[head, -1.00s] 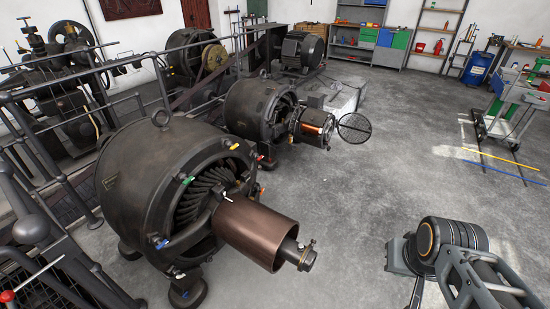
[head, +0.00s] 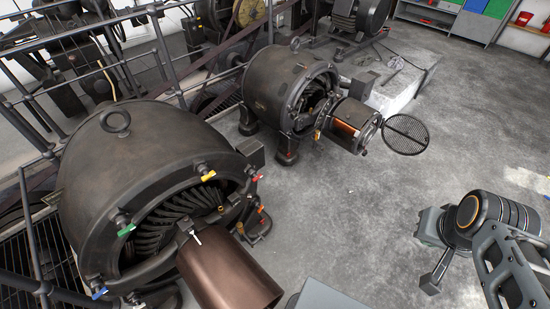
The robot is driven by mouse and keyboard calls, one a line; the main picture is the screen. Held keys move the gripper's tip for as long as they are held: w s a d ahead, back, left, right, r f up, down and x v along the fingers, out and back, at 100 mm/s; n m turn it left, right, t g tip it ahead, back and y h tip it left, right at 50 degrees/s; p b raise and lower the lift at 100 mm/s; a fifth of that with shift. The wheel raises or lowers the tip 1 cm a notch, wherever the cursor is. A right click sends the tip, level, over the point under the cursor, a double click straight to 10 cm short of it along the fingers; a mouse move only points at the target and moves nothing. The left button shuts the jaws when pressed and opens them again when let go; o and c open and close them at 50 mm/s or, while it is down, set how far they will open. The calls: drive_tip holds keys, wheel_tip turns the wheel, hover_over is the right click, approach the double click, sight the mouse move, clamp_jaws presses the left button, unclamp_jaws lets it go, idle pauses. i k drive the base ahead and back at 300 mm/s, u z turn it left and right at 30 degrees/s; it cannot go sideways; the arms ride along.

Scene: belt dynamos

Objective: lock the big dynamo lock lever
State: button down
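The big dynamo (head: 150,170) is the large dark drum at the left, with an open front showing its windings. Small coloured levers sit around its front rim: a green one (head: 126,230), a yellow one (head: 208,176) and a blue one (head: 99,293). Red and orange ones show at its right side. A small white-tipped lever (head: 195,238) sits by the copper-brown cylinder (head: 225,272) that sticks out of the front. I cannot tell which is the lock lever or whether it is locked.
A smaller dynamo (head: 290,85) stands behind, with a copper-banded part (head: 350,125) and a round mesh cover (head: 405,134) reaching out to its right. Railings (head: 165,65) run along the left and back. The grey floor (head: 360,210) right of the dynamos is clear.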

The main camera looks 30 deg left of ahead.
sight(249, 197)
drive_tip(key=i, duration=1.35)
drive_tip(key=u, duration=3.35)
